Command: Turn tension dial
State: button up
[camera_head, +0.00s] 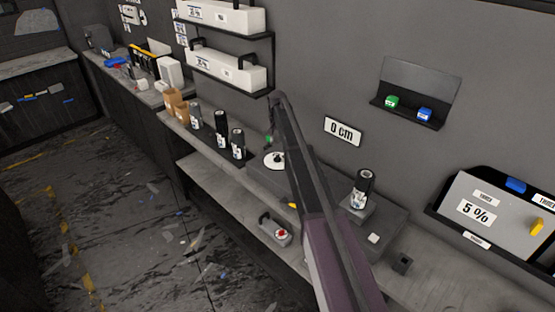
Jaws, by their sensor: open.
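My arm reaches up from the bottom over the bench, and my gripper (269,138) hangs at its far end, small and partly hidden. It appears empty, above a white round disc (272,161) on a dark grey machine block; I cannot tell whether it touches. The arm covers part of the disc. No part is readable as a tension dial. A yellow knob (537,227) sits on a grey panel (487,221) marked "5 %" at the right, well away from my gripper. A yellow piece (293,206) shows beside my arm.
Black-and-white canisters (221,133) stand left of the gripper; another (362,188) stands right of my arm. A red button box (275,229) sits at the bench front. A "0 cm" sign (343,131) and a shelf with green and blue blocks (408,109) are on the wall.

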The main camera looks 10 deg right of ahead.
aim_at(277, 155)
jog(key=shift+f+b, duration=4.05)
jog(key=shift+f, duration=0.3)
grip_shut()
